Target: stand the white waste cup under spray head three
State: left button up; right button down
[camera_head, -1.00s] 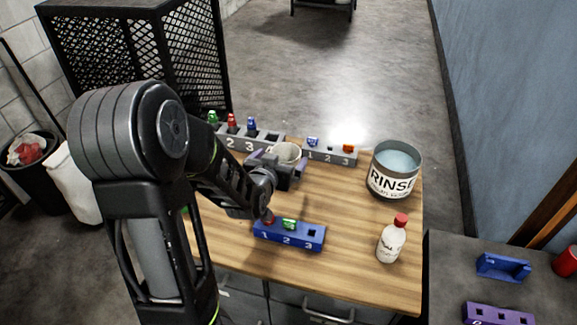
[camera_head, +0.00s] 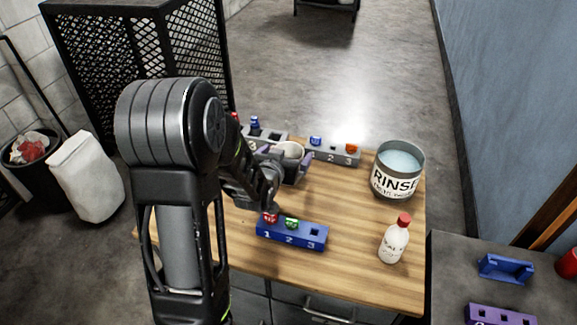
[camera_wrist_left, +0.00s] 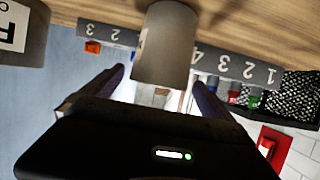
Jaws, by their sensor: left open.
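The white waste cup (camera_head: 291,150) stands at the back of the wooden table, partly hidden by my left gripper (camera_head: 284,166) in the head view. In the left wrist view, which is upside down, the cup (camera_wrist_left: 165,45) shows between the spread fingertips of my left gripper (camera_wrist_left: 160,78). The gripper is open. Whether a finger touches the cup, I cannot tell. A blue block (camera_head: 291,235) marked 1, 2, 3 has a red piece in slot 1, a green one in slot 2 and an empty slot 3. No spray head is clearly identifiable. My right gripper is out of view.
A grey numbered rack (camera_head: 333,153) and another grey rack (camera_head: 262,139) stand behind the cup. A RINSE bucket (camera_head: 397,170) and a red-capped white bottle (camera_head: 394,240) stand at the right. The table between block and bottle is clear.

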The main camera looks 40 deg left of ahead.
aim_at(292, 148)
pick_arm(q)
jog(key=x, duration=0.5)
jog(key=shift+d+p, duration=0.1)
jog(key=shift+p, duration=0.2)
jog(key=shift+c, duration=0.2)
jog(key=c, duration=1.5)
notch_tip(292, 148, up, 10)
jog(key=shift+s+r+p, duration=0.1)
jog(key=shift+p, duration=0.35)
